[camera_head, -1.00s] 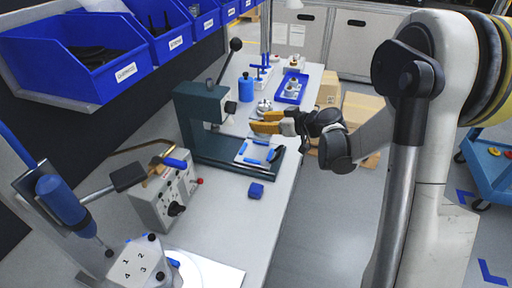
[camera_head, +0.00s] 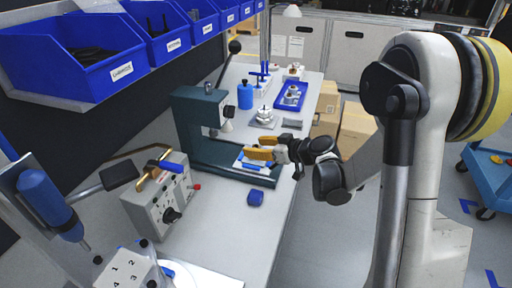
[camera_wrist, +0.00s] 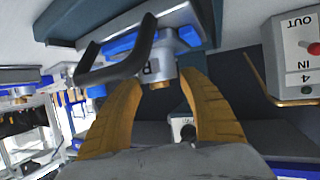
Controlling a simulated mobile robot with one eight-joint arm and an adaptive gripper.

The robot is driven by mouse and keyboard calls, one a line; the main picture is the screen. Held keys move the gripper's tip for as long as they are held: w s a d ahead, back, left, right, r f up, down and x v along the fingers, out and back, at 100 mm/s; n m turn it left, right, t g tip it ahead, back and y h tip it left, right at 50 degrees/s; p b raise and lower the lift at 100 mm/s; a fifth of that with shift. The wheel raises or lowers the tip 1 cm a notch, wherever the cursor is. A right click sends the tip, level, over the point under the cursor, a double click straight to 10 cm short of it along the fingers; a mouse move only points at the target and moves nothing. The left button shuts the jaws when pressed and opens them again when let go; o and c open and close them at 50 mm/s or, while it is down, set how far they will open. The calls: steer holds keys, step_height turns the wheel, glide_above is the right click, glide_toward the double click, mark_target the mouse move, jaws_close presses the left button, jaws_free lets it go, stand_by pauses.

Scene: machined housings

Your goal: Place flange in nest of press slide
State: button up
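The green press (camera_head: 196,122) stands on the bench, with the white and blue slide (camera_head: 243,162) low at its base, partly hidden by my gripper. My gripper (camera_head: 262,147) has its yellow fingers apart at the slide's front side. The wrist view shows the fingers (camera_wrist: 163,85) spread, with a small grey part and brass tip between and beyond them; I cannot tell if they touch it. A dark bar handle (camera_wrist: 120,58) lies just beyond the left finger. A silver stepped flange (camera_head: 265,114) sits on a grey square plate behind the gripper, apart from it.
A blue tray (camera_head: 302,87) with metal parts is farther back, near a blue bottle (camera_head: 245,96). A grey control box (camera_head: 160,203) and a small blue block (camera_head: 255,198) are nearer. Bench between block and box is clear. Blue bins (camera_head: 75,60) hang above left.

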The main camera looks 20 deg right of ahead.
steer(key=shift+o, duration=0.8)
steer(key=shift+r, duration=0.1)
steer(key=shift+r+p, duration=0.25)
steer(key=shift+p, duration=0.05)
steer(key=p+v, duration=0.3)
steer(key=v, duration=0.9)
steer(key=s+a+r+m+g+h, duration=0.3)
steer(key=s+a+g, duration=0.1)
steer(key=s+a, duration=0.4)
steer(key=s+d+r+m+h, duration=0.1)
steer(key=s+d+m+h, duration=0.1)
steer(key=s, duration=1)
steer(key=shift+s+r+m+h, duration=0.4)
steer(key=shift+m+h, duration=0.5)
steer(key=shift+h, duration=0.3)
steer(key=shift+c, duration=0.2)
